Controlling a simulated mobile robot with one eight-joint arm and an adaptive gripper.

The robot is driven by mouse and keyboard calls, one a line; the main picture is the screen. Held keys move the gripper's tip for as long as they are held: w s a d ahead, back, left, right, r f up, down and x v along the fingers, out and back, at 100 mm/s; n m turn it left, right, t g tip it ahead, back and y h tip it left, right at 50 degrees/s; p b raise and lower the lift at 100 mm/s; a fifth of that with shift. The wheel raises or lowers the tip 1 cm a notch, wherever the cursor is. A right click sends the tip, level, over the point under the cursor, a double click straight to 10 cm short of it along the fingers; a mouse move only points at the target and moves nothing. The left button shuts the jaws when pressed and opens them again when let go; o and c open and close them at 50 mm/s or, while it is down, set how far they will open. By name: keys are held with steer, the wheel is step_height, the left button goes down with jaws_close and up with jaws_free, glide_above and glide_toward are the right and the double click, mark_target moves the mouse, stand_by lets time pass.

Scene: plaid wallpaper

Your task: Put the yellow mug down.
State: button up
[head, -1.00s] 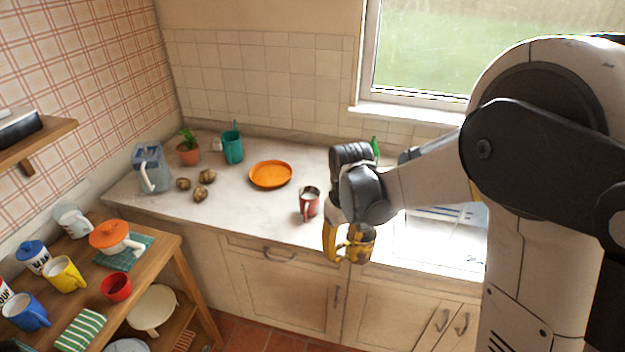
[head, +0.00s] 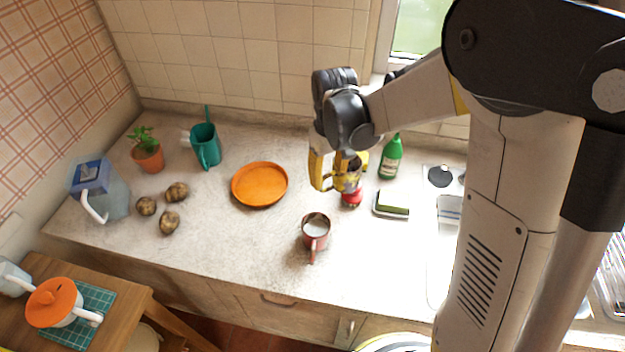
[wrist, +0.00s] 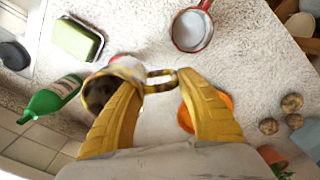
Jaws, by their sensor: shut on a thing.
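The yellow mug (head: 347,181), with dark brown blotches, is held in my gripper (head: 331,176) above the counter in the head view. In the wrist view the mug (wrist: 104,80) is tilted, its dark mouth partly covered by one yellow finger. Its handle reaches across toward the other finger. My gripper (wrist: 160,95) is shut on the mug; the exact contact is partly hidden. The counter (head: 235,235) lies below, and a gap between mug and counter is hard to judge.
A red mug (head: 315,228) stands in front of the held mug, an orange plate (head: 260,185) to its left. A small red item (head: 351,199) shows just below it. A green bottle (head: 391,158) and a sponge dish (head: 391,205) are to the right. Counter between plate and red mug is clear.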

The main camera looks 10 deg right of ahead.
steer(key=shift+w+a, duration=0.15)
steer(key=shift+w, duration=0.05)
steer(key=shift+s+a+f+b, duration=0.2)
steer(key=shift+a+f+b, duration=0.3)
steer(key=shift+a+f, duration=1.35)
steer(key=shift+s+a+f+b, duration=0.15)
steer(key=shift+a+f+b, duration=0.35)
steer(key=shift+a+f, duration=1.35)
steer(key=shift+s+a+f+b, duration=0.2)
steer(key=shift+a+f+b, duration=0.3)
steer(key=shift+a+f, duration=1.35)
steer(key=shift+a+r, duration=0.1)
steer(key=o, duration=1.3)
steer(key=shift+o, duration=0.2)
